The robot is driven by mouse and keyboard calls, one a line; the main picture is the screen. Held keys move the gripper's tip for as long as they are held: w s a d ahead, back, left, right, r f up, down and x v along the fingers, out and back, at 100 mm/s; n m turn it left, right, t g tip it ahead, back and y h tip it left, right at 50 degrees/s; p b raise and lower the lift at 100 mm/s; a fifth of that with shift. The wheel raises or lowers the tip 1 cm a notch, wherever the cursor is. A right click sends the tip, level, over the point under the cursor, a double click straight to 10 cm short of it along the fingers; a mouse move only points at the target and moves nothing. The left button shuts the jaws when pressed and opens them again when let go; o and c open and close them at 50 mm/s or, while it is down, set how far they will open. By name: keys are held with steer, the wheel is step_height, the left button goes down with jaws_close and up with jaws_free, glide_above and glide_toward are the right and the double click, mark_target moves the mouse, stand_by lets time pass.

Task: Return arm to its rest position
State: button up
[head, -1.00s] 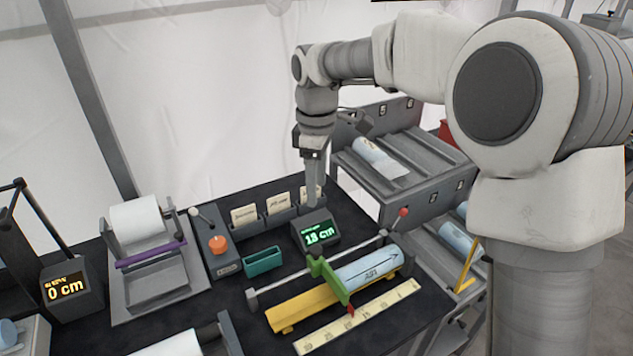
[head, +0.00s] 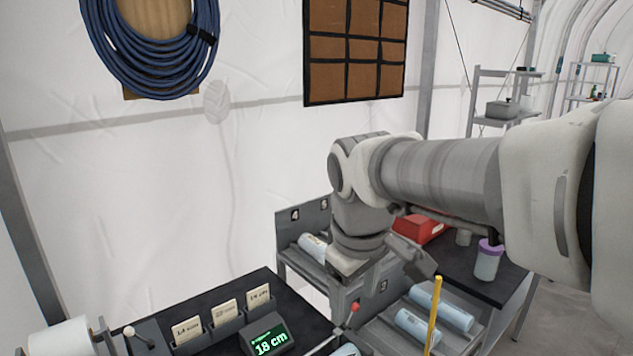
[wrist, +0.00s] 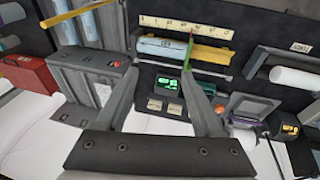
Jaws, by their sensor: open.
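My arm reaches in from the right in the head view, bent at the elbow, with its end pointing down. My gripper (wrist: 160,75) is open and empty in the wrist view, its two dark fingers spread apart. In the head view it hangs in front of the grey rack (head: 284,247), partly hidden by my own arm links, and touches nothing that I can make out. In the wrist view, the bench with the blue cylinder (wrist: 150,47) on its yellow cradle (wrist: 212,55) lies beyond the fingers.
The 18 cm display (head: 268,340) and several cards (head: 224,312) stand on the bench at lower left. A red-knobbed lever (head: 353,308), a yellow post (head: 433,315), a red box (head: 420,228) and a purple-lidded jar (head: 488,262) are near the arm. The wall area left of the arm is clear.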

steer(key=s+d+f+m+t, duration=0.2)
steer(key=s+d+m, duration=0.6)
steer(key=s, duration=0.4)
steer(key=shift+s+d+f+t, duration=0.15)
steer(key=shift+d+f+t, duration=0.15)
steer(key=shift+f, duration=0.05)
stand_by(0.4)
